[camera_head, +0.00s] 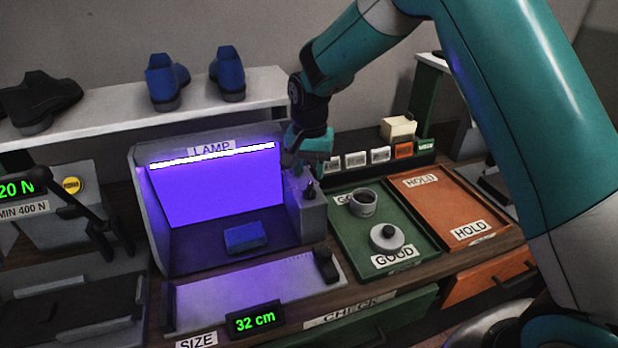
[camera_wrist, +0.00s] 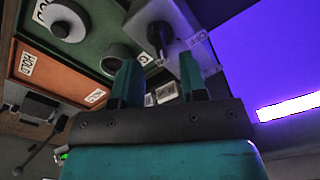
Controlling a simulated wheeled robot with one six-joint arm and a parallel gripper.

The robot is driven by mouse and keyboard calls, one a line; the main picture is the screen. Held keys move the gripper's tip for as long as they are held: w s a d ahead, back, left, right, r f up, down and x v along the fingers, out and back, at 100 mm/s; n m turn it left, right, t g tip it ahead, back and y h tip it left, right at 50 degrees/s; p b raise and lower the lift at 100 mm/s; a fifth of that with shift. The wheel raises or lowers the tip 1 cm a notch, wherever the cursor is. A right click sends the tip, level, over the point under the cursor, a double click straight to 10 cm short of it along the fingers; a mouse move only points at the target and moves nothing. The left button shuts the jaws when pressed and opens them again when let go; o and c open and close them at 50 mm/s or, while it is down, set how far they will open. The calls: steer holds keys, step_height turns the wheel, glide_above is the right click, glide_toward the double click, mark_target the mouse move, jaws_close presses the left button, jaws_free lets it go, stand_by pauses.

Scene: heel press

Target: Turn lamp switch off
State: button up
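The lamp (camera_head: 207,152) is a grey box-shaped hood with a lit white tube and a violet glow inside. Its tube (camera_wrist: 290,106) also glows in the wrist view. A grey switch box (camera_head: 313,217) stands at the hood's right side, with a small black lever (camera_head: 309,190) on top. My gripper (camera_head: 303,168) is just above and behind the switch box. In the wrist view its two teal fingers (camera_wrist: 160,75) are apart with nothing held, and the lever lies beyond their tips.
A blue block (camera_head: 245,237) lies under the lamp. Right of the switch box are a green GOOD tray (camera_head: 345,232) with a cup and a round lidded piece, and an orange HOLD tray (camera_head: 440,210). A small row of labelled blocks (camera_head: 378,155) stands behind. Shoes sit on a shelf (camera_head: 110,105).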

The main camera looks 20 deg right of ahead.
mark_target(309, 185)
steer(key=shift+f+p, duration=0.35)
steer(key=shift+f, duration=1.75)
jaws_close()
steer(key=shift+n, duration=0.4)
steer(key=n+b, duration=0.1)
steer(key=n, duration=1)
steer(key=shift+r+b, duration=0.1)
steer(key=shift+b, duration=0.3)
steer(key=shift+w, duration=0.1)
